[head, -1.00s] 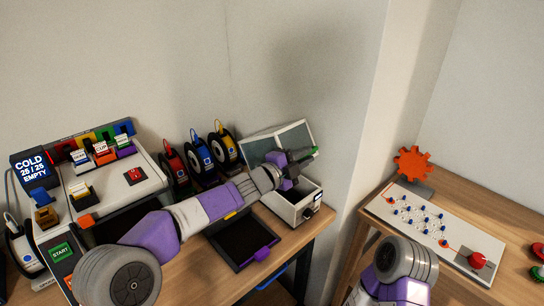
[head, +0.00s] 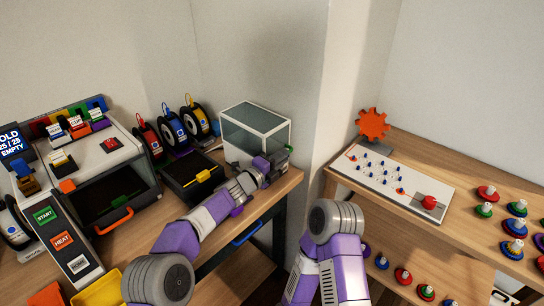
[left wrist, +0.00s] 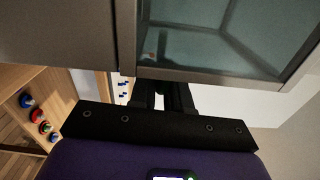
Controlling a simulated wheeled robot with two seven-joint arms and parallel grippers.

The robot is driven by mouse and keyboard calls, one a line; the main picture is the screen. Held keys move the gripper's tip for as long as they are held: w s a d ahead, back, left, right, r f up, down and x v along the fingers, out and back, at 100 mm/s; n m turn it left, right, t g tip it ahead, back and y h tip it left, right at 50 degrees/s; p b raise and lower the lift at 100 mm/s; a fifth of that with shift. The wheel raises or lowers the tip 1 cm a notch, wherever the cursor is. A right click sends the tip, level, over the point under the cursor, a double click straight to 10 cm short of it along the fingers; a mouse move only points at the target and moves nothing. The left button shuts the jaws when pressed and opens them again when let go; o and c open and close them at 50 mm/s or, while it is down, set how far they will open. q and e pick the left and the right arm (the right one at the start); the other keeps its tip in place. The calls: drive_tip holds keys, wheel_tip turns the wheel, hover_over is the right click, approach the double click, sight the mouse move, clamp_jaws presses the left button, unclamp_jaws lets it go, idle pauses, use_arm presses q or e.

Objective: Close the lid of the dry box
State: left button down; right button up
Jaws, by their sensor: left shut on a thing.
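The dry box (head: 235,156) is a pale box at the right end of the bench, by the wall corner. Its clear lid (head: 257,115), with a pale frame, appears lowered over the base; whether it is fully seated I cannot tell. My left gripper (head: 281,157) is at the front right of the box, shut on the lid's front edge. In the left wrist view the fingers (left wrist: 165,93) meet the lid's frame (left wrist: 210,76) below the glass; the exact grip is hidden. My right gripper is not in view; only a right arm link shows.
A black box with a yellow handle (head: 205,176) stands left of the dry box, with several spools (head: 172,123) behind it. A printer (head: 110,170) fills the bench's left. A second table on the right holds a white board (head: 385,182) and a red gear (head: 372,124).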

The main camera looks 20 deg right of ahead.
use_arm(q)
drive_tip(key=shift+f, duration=0.25)
drive_tip(key=c, duration=1.2)
unclamp_jaws()
drive_tip(key=shift+o, duration=0.2)
drive_tip(key=shift+s+a+r, duration=0.1)
drive_tip(key=shift+s+a, duration=0.1)
drive_tip(key=shift+a, duration=0.3)
drive_tip(key=v, duration=0.6)
drive_tip(key=shift+a, duration=0.25)
drive_tip(key=shift+s, duration=0.15)
